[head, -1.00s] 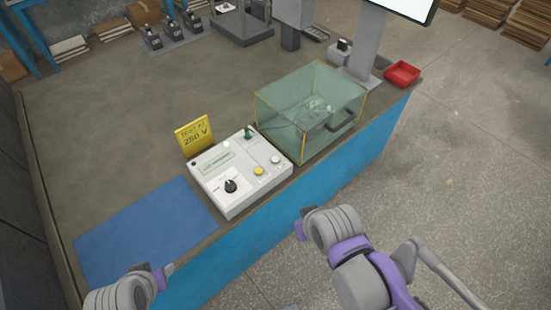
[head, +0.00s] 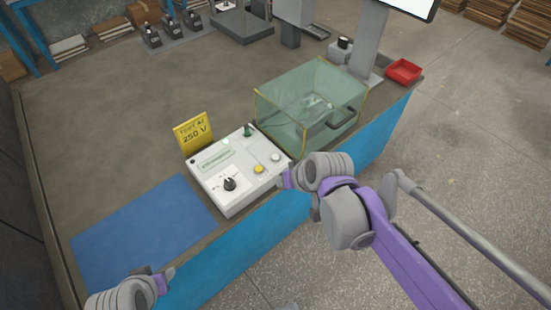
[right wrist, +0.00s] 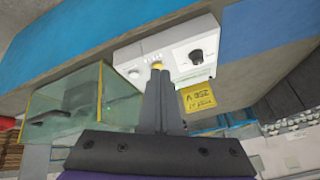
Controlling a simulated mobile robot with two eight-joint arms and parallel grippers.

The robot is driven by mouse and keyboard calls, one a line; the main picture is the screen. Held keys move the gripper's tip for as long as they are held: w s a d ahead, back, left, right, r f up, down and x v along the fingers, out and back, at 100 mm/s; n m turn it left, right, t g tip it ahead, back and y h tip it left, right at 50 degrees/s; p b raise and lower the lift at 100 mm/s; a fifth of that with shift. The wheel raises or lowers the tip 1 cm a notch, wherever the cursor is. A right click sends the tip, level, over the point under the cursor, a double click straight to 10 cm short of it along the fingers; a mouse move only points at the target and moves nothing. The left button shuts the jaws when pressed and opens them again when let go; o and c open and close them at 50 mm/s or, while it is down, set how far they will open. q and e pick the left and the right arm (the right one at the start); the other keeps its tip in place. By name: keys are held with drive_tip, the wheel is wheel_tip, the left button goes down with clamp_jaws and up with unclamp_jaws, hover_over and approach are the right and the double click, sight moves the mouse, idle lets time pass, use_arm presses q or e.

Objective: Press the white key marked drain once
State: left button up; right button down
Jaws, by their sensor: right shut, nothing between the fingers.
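The white control box (head: 222,194) stands near the table's front edge, with a black knob (head: 230,184), a yellow key (head: 259,169) and a white key (head: 275,157) on top. The key markings are too small to read. My right gripper (head: 284,181) is just in front of the box's front right side, near the two keys. In the right wrist view its shut, empty fingers (right wrist: 161,82) overlap the box (right wrist: 178,42), close to the yellow key (right wrist: 157,65). My left gripper (head: 165,276) is at the lower left, by the blue mat; its opening is unclear.
A clear glass case (head: 290,105) with yellow edges stands right beside the box. A yellow sign reading 250 V (head: 193,133) stands behind the box. A blue mat (head: 140,235) lies at the left. A red tray (head: 403,71) sits at the far right corner.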

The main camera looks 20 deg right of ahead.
drive_tip(key=w+d+m+t+y+b, duration=0.1)
drive_tip(key=w+d, duration=0.1)
drive_tip(key=w, duration=0.8)
drive_tip(key=m+t+y+b, duration=0.1)
hover_over(278, 159)
wheel_tip(278, 159, down, 2)
drive_tip(key=shift+f, duration=0.15)
wheel_tip(278, 159, down, 8)
drive_tip(key=b, duration=0.6)
drive_tip(key=shift+f+b, duration=0.25)
drive_tip(key=shift+b, duration=0.1)
idle(0.9)
drive_tip(key=shift+f, duration=0.4)
